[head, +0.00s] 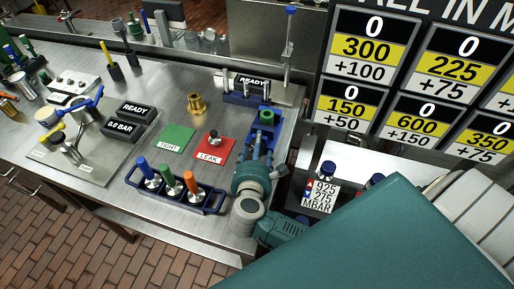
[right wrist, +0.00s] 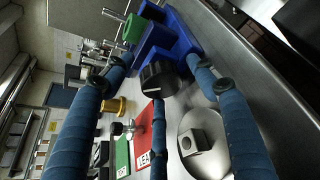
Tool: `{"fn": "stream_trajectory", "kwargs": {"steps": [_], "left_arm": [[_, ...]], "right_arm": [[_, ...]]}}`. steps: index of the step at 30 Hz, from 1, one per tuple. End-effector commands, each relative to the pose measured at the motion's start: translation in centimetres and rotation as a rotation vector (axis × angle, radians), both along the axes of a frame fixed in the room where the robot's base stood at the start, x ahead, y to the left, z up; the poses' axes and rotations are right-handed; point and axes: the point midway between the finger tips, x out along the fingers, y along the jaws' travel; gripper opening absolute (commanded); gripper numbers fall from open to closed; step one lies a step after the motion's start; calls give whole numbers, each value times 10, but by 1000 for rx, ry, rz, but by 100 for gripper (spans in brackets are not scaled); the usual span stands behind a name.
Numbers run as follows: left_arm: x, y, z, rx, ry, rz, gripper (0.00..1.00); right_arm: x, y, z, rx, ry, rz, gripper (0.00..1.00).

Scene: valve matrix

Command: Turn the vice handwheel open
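The blue vice (head: 267,137) stands at the right end of the steel bench, with a green piece (head: 267,117) in it. In the right wrist view the blue vice (right wrist: 178,35) and the green piece (right wrist: 134,29) are at the top. A black handwheel (right wrist: 159,78) faces the wrist camera in front of the vice. My right gripper (head: 259,150) is at the near side of the vice. In the right wrist view the right gripper's (right wrist: 160,82) blue fingers are spread, with the handwheel between their tips. Contact cannot be told. My left gripper is not in view.
Green (head: 176,138) and red (head: 213,149) cards lie left of my right gripper, with a brass fitting (head: 197,104) behind. A blue rack (head: 176,192) of colour-handled tools stands near the front edge. A READY display (head: 252,83) is behind the vice.

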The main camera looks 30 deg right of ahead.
Motion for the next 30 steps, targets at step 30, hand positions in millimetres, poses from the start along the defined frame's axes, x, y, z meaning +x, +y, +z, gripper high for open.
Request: {"fn": "stream_trajectory", "kwargs": {"steps": [30], "left_arm": [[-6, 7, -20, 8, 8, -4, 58]], "right_arm": [[2, -2, 6, -91, 85, -4, 15]]}}
